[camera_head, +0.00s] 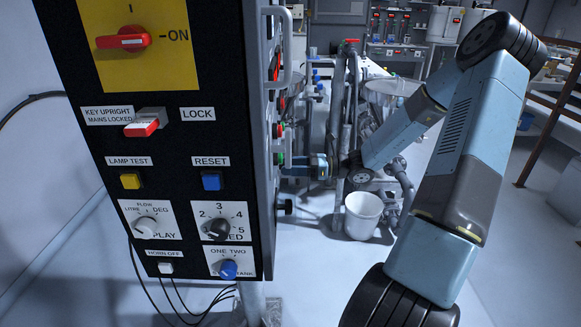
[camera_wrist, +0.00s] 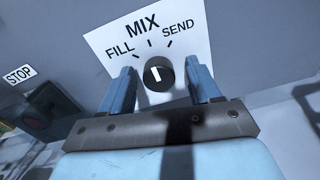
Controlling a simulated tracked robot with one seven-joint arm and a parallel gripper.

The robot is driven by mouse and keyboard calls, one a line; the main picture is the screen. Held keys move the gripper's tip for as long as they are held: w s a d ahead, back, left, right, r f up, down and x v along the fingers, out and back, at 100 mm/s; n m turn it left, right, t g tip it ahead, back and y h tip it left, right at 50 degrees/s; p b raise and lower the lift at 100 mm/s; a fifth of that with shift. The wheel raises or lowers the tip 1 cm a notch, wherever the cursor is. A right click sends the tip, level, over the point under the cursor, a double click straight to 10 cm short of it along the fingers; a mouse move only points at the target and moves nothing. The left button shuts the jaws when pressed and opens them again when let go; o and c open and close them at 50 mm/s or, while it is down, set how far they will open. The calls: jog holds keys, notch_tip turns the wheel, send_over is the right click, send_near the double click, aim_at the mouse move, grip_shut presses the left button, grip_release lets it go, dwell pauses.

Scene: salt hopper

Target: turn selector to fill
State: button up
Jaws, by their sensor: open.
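The selector (camera_wrist: 158,73) is a round black knob with a white pointer mark, on a white plate (camera_wrist: 185,66) in the wrist view. The plate reads FILL at the left, MIX at the top and SEND at the right. The white mark points up, roughly at MIX. My gripper (camera_wrist: 160,82) is open, with one blue finger on each side of the knob. Gaps show between the fingers and the knob; depth contact cannot be told. In the head view my gripper (camera_head: 318,166) is at the side of the black panel, and the selector cannot be made out.
A STOP label (camera_wrist: 19,74) and a dark button housing (camera_wrist: 50,108) lie left of the plate. In the head view the black control panel (camera_head: 100,95) carries several switches and a metal handle (camera_head: 287,45). A white bucket (camera_head: 363,215) and pipework stand behind my arm.

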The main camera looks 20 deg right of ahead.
jog(key=shift+c, duration=0.3)
jog(key=c, duration=1)
jog(key=shift+n, duration=4.5)
jog(key=o, duration=1.1)
jog(key=shift+c, duration=0.2)
